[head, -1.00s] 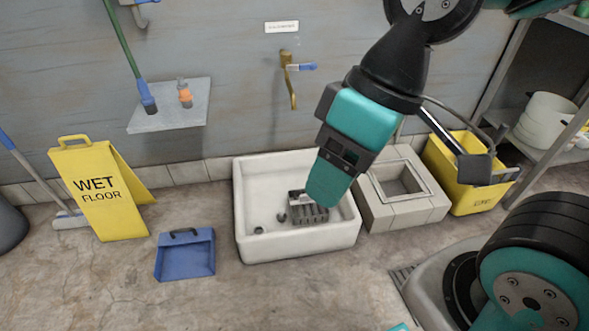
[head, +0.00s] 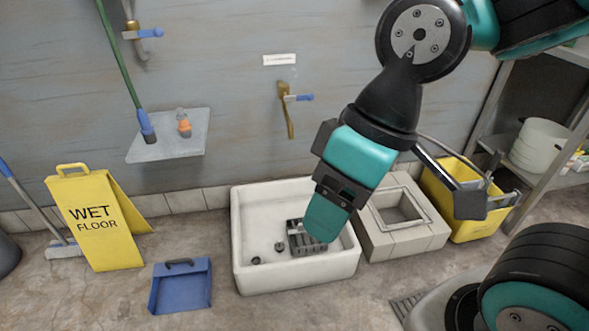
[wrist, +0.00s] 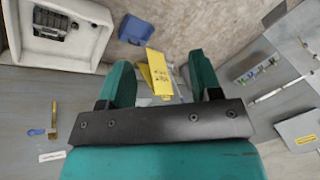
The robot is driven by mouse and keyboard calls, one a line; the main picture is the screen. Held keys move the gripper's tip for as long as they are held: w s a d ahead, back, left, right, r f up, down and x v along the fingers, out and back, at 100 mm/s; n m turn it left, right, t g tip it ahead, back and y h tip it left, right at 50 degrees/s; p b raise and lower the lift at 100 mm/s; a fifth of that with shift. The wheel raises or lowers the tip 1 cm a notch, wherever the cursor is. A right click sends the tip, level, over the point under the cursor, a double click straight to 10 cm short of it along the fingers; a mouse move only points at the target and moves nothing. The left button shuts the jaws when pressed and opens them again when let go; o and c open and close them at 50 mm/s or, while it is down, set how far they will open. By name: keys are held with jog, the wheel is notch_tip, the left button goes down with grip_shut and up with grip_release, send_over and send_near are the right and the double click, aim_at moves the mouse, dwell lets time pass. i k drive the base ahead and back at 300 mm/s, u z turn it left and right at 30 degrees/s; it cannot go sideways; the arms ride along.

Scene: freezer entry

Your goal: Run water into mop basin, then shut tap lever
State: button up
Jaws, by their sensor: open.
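The white mop basin (head: 296,279) stands on the floor against the wall. A grey slotted block and small dark pieces lie in it; I see no water. Above it, a brass tap (head: 288,115) hangs on the wall, its blue lever (head: 303,98) pointing right. No stream shows from its spout. My gripper (head: 327,218) points down in front of the basin's right part, open and empty. The wrist view shows its two teal fingers (wrist: 159,84) apart, with the basin (wrist: 85,55) at upper left and the tap's blue lever (wrist: 37,132) at lower left, away from the fingers.
A second blue-levered tap (head: 145,33) is at upper left above a wall shelf (head: 165,146). A yellow wet-floor sign (head: 95,222) and blue dustpan (head: 181,287) stand left of the basin. A stone block (head: 400,239) and yellow bucket (head: 468,220) are at right.

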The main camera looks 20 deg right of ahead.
aim_at(309, 97)
jog(key=k, duration=0.65)
jog(key=u, duration=0.75)
jog(key=i, duration=1.85)
jog(key=z, duration=0.7)
